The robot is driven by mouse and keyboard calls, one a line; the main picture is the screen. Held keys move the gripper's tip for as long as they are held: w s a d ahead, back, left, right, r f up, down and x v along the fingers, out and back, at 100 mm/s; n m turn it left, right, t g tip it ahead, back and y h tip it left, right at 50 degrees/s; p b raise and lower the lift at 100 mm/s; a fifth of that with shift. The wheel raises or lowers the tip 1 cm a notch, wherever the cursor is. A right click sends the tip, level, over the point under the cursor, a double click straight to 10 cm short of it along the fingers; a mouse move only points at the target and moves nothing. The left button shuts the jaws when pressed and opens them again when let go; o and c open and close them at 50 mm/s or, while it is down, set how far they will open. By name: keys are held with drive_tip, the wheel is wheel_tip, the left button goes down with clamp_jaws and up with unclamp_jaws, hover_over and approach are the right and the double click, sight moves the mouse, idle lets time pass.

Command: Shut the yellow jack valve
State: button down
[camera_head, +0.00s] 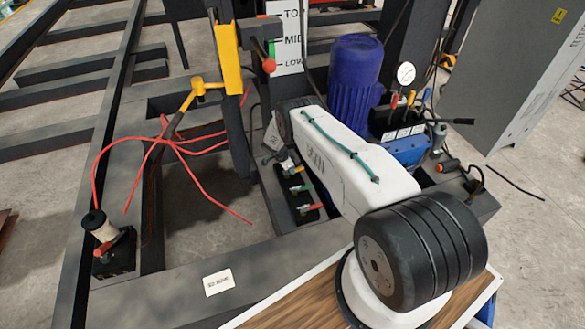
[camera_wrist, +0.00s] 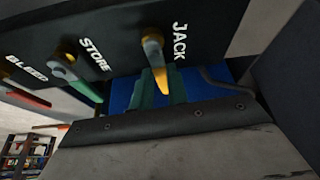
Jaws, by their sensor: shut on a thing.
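The lever's tip is partly hidden between the fingers.
The green STORE lever (camera_wrist: 88,91) is close left of my gripper, slanting down right. The red BLEED lever (camera_wrist: 25,98) is further left. A blue motor (camera_head: 355,75), a gauge (camera_head: 406,73) and a yellow post (camera_head: 228,58) stand near. Red hoses (camera_head: 170,145) lie left.

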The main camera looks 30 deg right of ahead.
drive_tip(key=shift+s+m+g, duration=0.15)
drive_tip(key=shift+m+g, duration=0.15)
drive_tip(key=shift+m, duration=0.4)
drive_tip(key=c, duration=1.4)
unclamp_jaws()
drive_tip(key=shift+a, duration=0.1)
drive_tip(key=shift+o, duration=0.2)
drive_tip(key=v, duration=0.7)
drive_tip(key=shift+r, duration=0.4)
